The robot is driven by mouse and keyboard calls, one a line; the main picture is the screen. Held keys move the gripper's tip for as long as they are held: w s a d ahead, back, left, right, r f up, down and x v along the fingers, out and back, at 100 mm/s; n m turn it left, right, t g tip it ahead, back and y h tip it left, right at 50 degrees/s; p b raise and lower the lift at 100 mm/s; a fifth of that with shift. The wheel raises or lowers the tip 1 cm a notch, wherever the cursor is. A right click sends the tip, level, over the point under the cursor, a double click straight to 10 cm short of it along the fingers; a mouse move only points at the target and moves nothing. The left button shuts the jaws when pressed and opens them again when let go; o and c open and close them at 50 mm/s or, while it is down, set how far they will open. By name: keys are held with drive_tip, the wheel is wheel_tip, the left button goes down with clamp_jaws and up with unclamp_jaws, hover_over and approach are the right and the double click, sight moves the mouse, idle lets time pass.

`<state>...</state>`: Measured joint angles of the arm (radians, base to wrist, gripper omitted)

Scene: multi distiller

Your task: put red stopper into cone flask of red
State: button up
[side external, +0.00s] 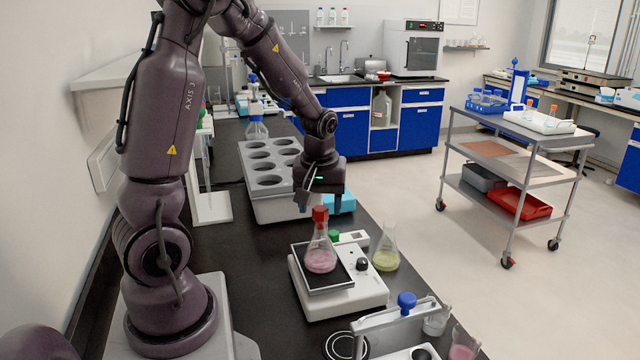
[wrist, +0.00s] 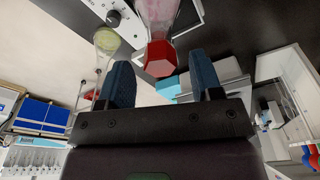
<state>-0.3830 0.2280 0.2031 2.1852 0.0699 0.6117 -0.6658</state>
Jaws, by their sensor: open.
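The red stopper (side external: 320,215) is at the mouth of a cone flask of pink-red liquid (side external: 321,256). The flask stands upright on the dark plate of a white hotplate device (side external: 340,289). In the wrist view the stopper (wrist: 160,58) shows as a red hexagonal top, with the pink flask (wrist: 158,14) beyond it. My gripper (side external: 318,202) is just above the stopper in the side view. In the wrist view my gripper (wrist: 162,76) is open, with the stopper in the gap between the two blue fingers. No finger visibly touches it.
A flask of yellow-green liquid (side external: 387,249) stands right of the device. A green stopper (side external: 334,236) lies behind it. A grey rack with round holes (side external: 268,165) is at the back. A blue stopper (side external: 407,301) and beakers (side external: 465,344) are in front.

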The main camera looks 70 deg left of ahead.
wheel_tip(320, 180, up, 12)
drive_tip(key=d, duration=0.1)
drive_tip(key=shift+s+d, duration=0.35)
idle(0.4)
drive_tip(key=s+d+r+m+t, duration=0.1)
drive_tip(key=s+d+m+t, duration=0.1)
drive_tip(key=d+m, duration=0.4)
drive_tip(key=s+d+r+m+t+h, duration=0.1)
drive_tip(key=s+d+m+t, duration=0.2)
drive_tip(key=d, duration=0.8)
drive_tip(key=s+m, duration=0.2)
drive_tip(key=m, duration=0.2)
drive_tip(key=shift+d+r+m+h, duration=0.3)
drive_tip(key=shift+r, duration=0.1)
drive_tip(key=shift+d+f, duration=0.1)
drive_tip(key=shift+c, duration=0.3)
